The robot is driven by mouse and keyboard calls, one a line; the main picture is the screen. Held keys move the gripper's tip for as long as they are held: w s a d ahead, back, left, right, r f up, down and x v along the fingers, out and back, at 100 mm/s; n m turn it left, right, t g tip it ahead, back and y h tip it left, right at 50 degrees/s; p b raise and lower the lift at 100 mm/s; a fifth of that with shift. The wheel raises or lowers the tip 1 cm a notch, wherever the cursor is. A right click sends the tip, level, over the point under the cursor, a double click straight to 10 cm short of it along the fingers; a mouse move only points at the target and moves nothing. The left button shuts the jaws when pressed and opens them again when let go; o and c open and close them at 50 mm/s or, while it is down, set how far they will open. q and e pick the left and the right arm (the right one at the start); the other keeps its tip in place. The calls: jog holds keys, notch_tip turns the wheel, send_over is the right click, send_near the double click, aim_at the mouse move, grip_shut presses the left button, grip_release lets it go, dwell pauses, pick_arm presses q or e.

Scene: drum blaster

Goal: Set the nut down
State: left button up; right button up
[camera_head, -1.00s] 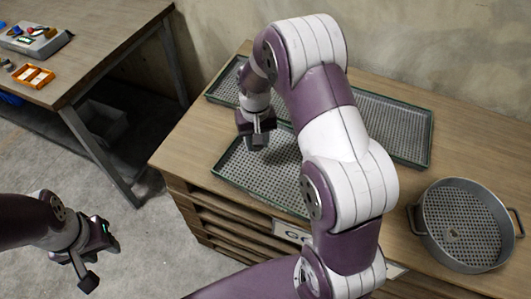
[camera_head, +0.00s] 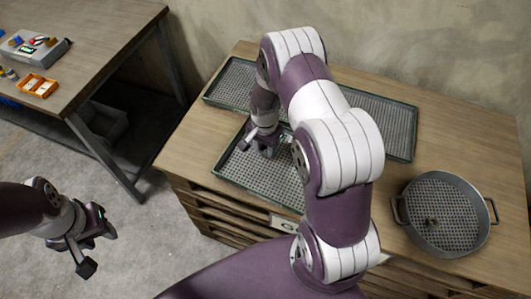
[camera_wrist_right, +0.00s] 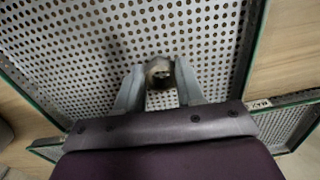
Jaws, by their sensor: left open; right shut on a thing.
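The nut (camera_wrist_right: 159,73) is a small dark metal piece between the fingertips of my right gripper (camera_wrist_right: 158,88) in the right wrist view. My right gripper is shut on it. In the head view this gripper (camera_head: 262,148) points down over the near perforated tray (camera_head: 262,184), which has a green rim. The tray's holed floor (camera_wrist_right: 85,45) fills much of the wrist view. I cannot tell whether the nut touches the floor. The nut cannot be made out in the head view. My left gripper (camera_head: 97,250) is open and empty, off the bench's left side.
Another perforated tray (camera_head: 388,118) lies along the back of the wooden bench (camera_head: 195,125), partly behind my right arm. A round metal sieve (camera_head: 452,205) with a small dark piece (camera_head: 432,222) stands at right. A second table (camera_head: 85,60) holds small items.

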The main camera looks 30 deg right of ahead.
aim_at(265, 150)
notch_tip(265, 150, down, 4)
jog(key=shift+r, duration=0.1)
jog(key=o, duration=1.1)
